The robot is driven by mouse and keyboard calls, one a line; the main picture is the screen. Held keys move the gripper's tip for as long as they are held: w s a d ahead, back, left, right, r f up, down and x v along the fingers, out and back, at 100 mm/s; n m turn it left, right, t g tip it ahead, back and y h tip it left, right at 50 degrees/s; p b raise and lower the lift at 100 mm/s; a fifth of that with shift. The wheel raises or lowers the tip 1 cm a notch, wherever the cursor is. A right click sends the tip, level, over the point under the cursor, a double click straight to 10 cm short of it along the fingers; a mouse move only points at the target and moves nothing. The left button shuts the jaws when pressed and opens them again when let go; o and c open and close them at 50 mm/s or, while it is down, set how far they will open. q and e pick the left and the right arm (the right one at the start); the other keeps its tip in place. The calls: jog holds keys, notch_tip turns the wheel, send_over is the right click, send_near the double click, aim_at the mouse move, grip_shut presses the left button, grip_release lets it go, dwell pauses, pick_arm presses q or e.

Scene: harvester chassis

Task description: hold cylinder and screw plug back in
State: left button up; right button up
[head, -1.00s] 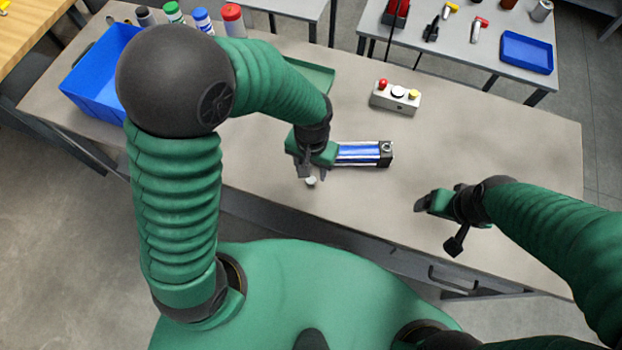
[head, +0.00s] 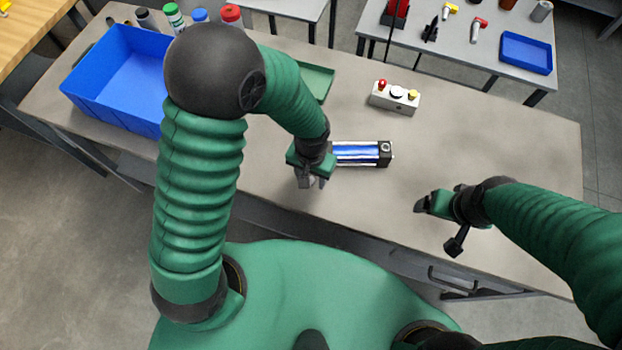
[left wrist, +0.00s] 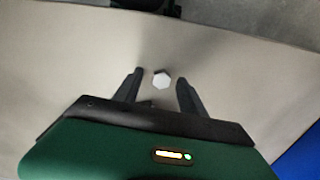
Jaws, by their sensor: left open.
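The cylinder (head: 358,153), blue with silver rods and a black end block, lies on the workbench, and its left end is hidden behind my left gripper. My left gripper (head: 311,183) is open and points down at the bench just left of the cylinder. In the left wrist view its two fingers (left wrist: 160,90) stand apart on either side of a small white hexagonal plug (left wrist: 161,80), without visible contact. The plug is hidden in the head view. My right gripper (head: 425,204) is over the bench's front right part, away from the cylinder; its finger gap is unclear.
A grey box with red, white and yellow buttons (head: 394,99) stands behind the cylinder. A blue bin (head: 120,85), a green tray (head: 317,81) and several capped bottles (head: 174,16) are at the left and back. The bench's right side is clear.

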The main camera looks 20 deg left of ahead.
aim_at(312, 181)
pick_arm(q)
jog(key=shift+a, duration=0.15)
grip_shut()
pick_arm(e)
jog(key=shift+a, duration=0.1)
pick_arm(q)
jog(key=shift+r, duration=0.1)
jog(key=shift+r, duration=0.2)
jog(key=r, duration=0.3)
jog(key=shift+s+d, duration=0.1)
jog(key=shift+d, duration=0.15)
jog(key=s+d+r+b, duration=0.1)
jog(key=s+d+b, duration=0.1)
jog(key=s+d, duration=0.8)
jog(key=shift+s+d+r, duration=0.15)
jog(key=shift+s+d, duration=0.15)
jog(key=shift+s, duration=0.4)
pick_arm(e)
jog(key=shift+s+x, duration=0.25)
jog(key=shift+x, duration=0.8)
jog(key=shift+f, duration=0.1)
